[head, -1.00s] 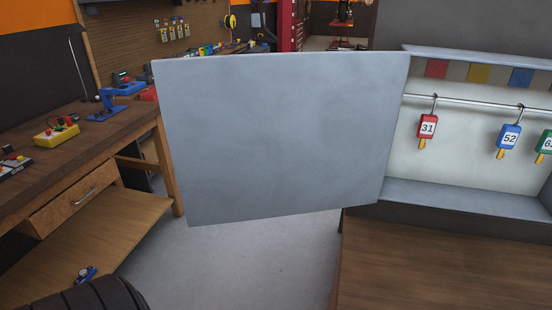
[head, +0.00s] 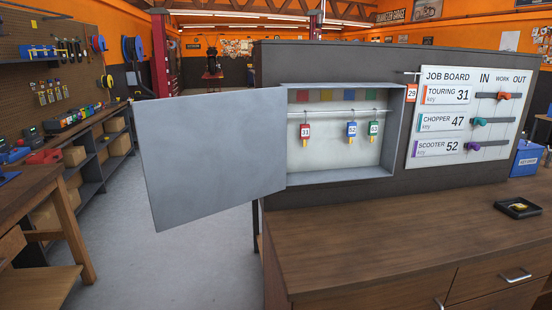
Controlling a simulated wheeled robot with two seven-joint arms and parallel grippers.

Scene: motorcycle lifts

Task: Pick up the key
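A wall key cabinet (head: 398,130) stands open, its grey door (head: 215,150) swung out to the left. Three tagged keys hang apart on hooks from a rail inside: a red key tag (head: 305,130) marked 31, a blue key tag (head: 351,130) marked 52 and a green key tag (head: 373,128) whose number is hard to read. The job board (head: 440,110) lists Touring 31, Chopper 47 and Scooter 52, each with a slider. Neither of my grippers is in view.
A wooden counter (head: 400,235) with drawers lies below the cabinet, mostly clear. A workbench (head: 30,205) stands at left. Floor (head: 180,240) between is free.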

